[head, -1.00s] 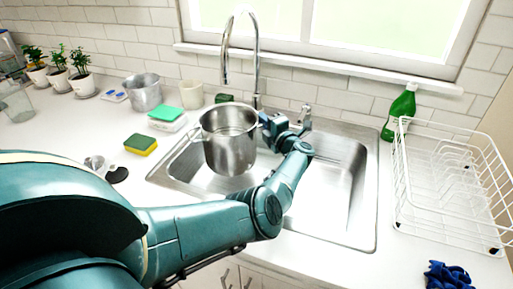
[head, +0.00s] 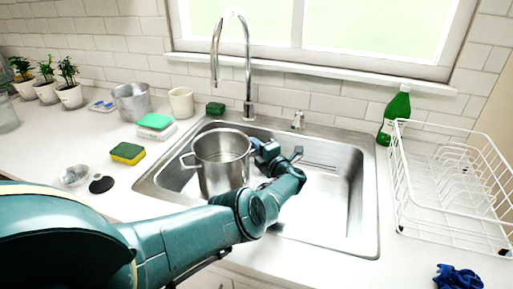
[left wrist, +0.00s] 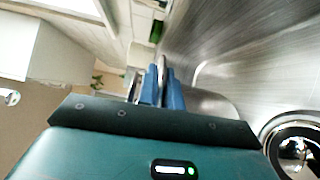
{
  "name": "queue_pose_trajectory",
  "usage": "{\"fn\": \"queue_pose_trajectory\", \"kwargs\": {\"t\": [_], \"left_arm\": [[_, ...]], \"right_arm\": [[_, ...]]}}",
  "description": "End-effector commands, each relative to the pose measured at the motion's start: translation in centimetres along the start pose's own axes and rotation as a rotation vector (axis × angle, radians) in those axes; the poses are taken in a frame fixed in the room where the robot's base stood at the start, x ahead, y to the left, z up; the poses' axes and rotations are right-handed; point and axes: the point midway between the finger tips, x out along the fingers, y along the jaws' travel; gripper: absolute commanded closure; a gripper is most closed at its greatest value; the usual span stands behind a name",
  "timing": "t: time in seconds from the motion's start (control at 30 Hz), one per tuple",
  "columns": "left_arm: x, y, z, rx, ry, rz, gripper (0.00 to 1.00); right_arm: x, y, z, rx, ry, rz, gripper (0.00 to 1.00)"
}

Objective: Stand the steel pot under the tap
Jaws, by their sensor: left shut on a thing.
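The steel pot (head: 222,172) is upright in the sink basin (head: 322,205), open rim up, in the head view. Its rim lies below and close to the spout end of the tap (head: 247,80); the arm partly hides its base, so I cannot tell whether it touches the basin floor. My left gripper (head: 262,152) is shut on the pot's right-hand handle, which the fingers hide. In the left wrist view, my blue fingers (left wrist: 160,88) point ahead beside blurred steel. My right gripper is not in view.
A sponge (head: 127,153), green-topped box (head: 156,125), cup (head: 181,102) and metal bucket (head: 131,102) stand left of the sink. A green bottle (head: 396,115) and white dish rack (head: 450,190) stand right. The basin's right side is clear. A drain (left wrist: 292,148) shows in the wrist view.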

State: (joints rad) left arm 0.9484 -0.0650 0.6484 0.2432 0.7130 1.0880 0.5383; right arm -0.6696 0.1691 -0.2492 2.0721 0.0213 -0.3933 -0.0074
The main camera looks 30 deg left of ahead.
Motion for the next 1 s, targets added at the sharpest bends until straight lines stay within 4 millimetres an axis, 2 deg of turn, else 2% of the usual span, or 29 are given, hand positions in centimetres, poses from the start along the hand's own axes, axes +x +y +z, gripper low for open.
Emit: {"fn": "queue_pose_trajectory", "kwargs": {"t": [0.13, 0.17, 0.4, 0.63, 0.73, 0.9, 1.0], "left_arm": [[0.1, -0.2, 0.1, 0.004, 0.000, 0.008, 1.00], [-0.1, -0.4, 0.0, 0.001, -0.001, -0.002, 0.90], [-0.1, -0.4, 0.0, 0.001, -0.001, -0.002, 0.71], [-0.1, -0.3, 0.0, 0.001, -0.001, -0.002, 0.71], [0.0, 0.4, 0.0, 0.000, -0.001, -0.001, 0.71], [-3.1, 0.4, 0.1, 0.002, -0.003, -0.004, 0.71], [-4.8, 0.3, 0.1, 0.003, -0.003, -0.004, 0.71]], "right_arm": [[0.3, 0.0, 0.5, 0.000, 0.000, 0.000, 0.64], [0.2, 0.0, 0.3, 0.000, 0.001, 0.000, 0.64], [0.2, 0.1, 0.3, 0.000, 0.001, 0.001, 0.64], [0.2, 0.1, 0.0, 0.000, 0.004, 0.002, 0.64], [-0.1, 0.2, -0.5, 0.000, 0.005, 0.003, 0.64], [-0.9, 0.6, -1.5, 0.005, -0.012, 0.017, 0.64], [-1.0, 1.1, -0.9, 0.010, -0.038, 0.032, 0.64]]}}
